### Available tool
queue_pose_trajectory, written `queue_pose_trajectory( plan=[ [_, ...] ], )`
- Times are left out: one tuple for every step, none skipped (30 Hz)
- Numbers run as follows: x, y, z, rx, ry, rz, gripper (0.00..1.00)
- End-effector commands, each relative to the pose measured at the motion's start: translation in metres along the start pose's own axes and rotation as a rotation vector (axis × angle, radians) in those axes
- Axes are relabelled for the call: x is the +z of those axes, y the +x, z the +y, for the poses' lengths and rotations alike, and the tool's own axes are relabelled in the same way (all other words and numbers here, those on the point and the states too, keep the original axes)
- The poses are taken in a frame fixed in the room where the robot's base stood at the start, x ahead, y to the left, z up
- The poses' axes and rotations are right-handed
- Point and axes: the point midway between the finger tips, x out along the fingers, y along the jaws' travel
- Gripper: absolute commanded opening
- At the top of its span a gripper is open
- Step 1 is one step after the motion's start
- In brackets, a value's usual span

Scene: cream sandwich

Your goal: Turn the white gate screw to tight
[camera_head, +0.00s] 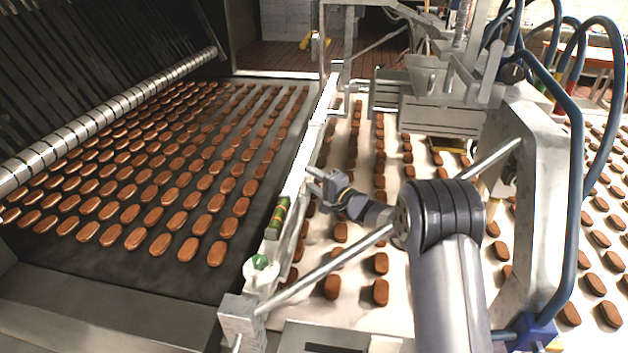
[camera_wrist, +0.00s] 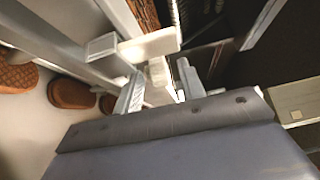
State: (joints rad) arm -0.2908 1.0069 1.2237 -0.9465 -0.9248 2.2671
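In the wrist view, a white T-shaped piece (camera_wrist: 150,47), which looks like the gate screw, has a crossbar and a short stem. The stem lies just beyond the gap between my fingertips; I cannot tell whether they touch it. My gripper (camera_wrist: 160,88) is open, with one grey finger on each side of the gap. In the head view my gripper (camera_head: 318,178) is at the white guide rail (camera_head: 292,190) between the two belts. The screw is hard to make out there.
Brown biscuits (camera_head: 150,190) lie in rows on the dark belt at left. More biscuits (camera_head: 381,264) lie on the pale belt under my arm. A green cylinder (camera_head: 279,212) stands at the rail. A metal rod (camera_head: 330,265) crosses the pale belt near my arm. Blue hoses (camera_head: 577,150) hang at right.

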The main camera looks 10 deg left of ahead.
Motion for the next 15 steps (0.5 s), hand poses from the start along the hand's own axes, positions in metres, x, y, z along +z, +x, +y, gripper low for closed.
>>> queue_pose_trajectory(
  plan=[
    [-0.0001, -0.0002, -0.0001, 0.000, 0.000, 0.000, 0.38],
    [-0.0001, -0.0002, -0.0001, 0.000, 0.000, 0.000, 0.36],
    [-0.0001, -0.0002, -0.0001, 0.000, 0.000, 0.000, 0.32],
    [-0.0001, -0.0003, -0.0001, 0.000, 0.000, 0.000, 0.30],
    [-0.0001, -0.0003, -0.0001, 0.000, 0.000, 0.000, 0.28],
    [-0.0002, -0.0003, -0.0002, 0.000, 0.000, 0.000, 0.24],
    [-0.0002, -0.0003, -0.0002, 0.000, 0.000, 0.000, 0.22],
    [-0.0002, -0.0004, -0.0003, -0.001, 0.000, 0.000, 0.19],
    [-0.0002, -0.0003, -0.0005, -0.001, -0.001, 0.000, 0.16],
    [-0.0003, -0.0003, -0.0007, -0.001, -0.001, 0.000, 0.14],
    [-0.0003, -0.0003, -0.0009, -0.002, -0.001, 0.000, 0.11],
    [-0.0003, -0.0003, -0.0011, -0.002, -0.001, 0.000, 0.08],
    [-0.0003, -0.0003, -0.0013, -0.002, -0.001, 0.000, 0.05],
    [-0.0004, -0.0003, -0.0015, -0.003, -0.001, 0.000, 0.03],
    [-0.0004, -0.0002, -0.0018, -0.003, -0.001, 0.000, 0.00]
  ],
)
